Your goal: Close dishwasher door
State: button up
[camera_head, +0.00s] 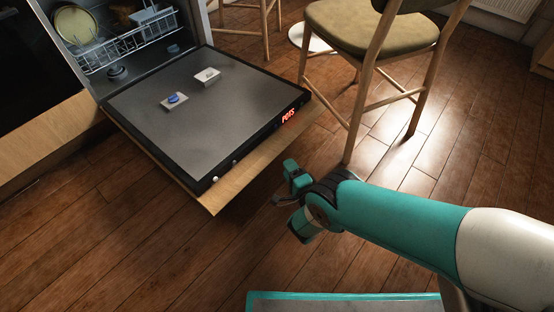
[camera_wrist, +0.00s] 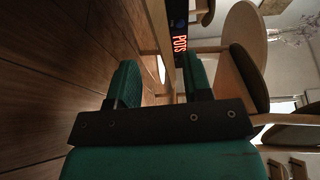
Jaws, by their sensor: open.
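The dishwasher door (camera_head: 190,115) is folded down open, with its grey inner face up and a wooden front panel (camera_head: 232,185) along its outer edge. A red lit display (camera_head: 288,116) shows on its edge, and this display also appears in the wrist view (camera_wrist: 180,43). My gripper (camera_head: 288,190) is open and empty beside the door's near right corner, apart from it in the head view. In the wrist view its two green fingers (camera_wrist: 158,82) are spread, with the door edge seen beyond them.
A rack (camera_head: 125,42) with dishes shows inside the dishwasher. A wooden chair (camera_head: 375,35) with an olive seat stands right of the door, close to its right corner. Another chair's legs (camera_head: 262,15) stand behind. The wooden floor (camera_head: 120,240) in front is clear.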

aim_at(277, 150)
jog(key=shift+b+x, duration=4.35)
jog(key=shift+b, duration=3.25)
jog(key=shift+w+r, duration=0.1)
grip_shut()
